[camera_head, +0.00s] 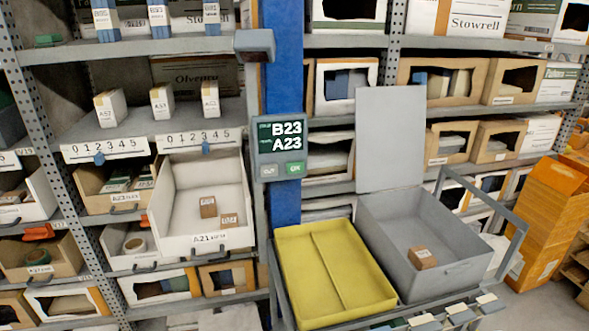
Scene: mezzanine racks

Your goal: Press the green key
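The green key (295,169) sits at the lower right of a dark grey panel (280,147) mounted in front of a blue post. A grey key (268,171) is beside it on the left. The panel's display reads B23 on the upper line and A23 on the lower line. Nothing covers the green key. Neither of my grippers is in view.
A white bin (202,242) labelled A21 is pulled out left of the panel, with two small brown boxes inside. Below right stand a yellow tray (290,248) and a grey lidded crate (455,272) holding a brown box (422,257). Racks fill the background.

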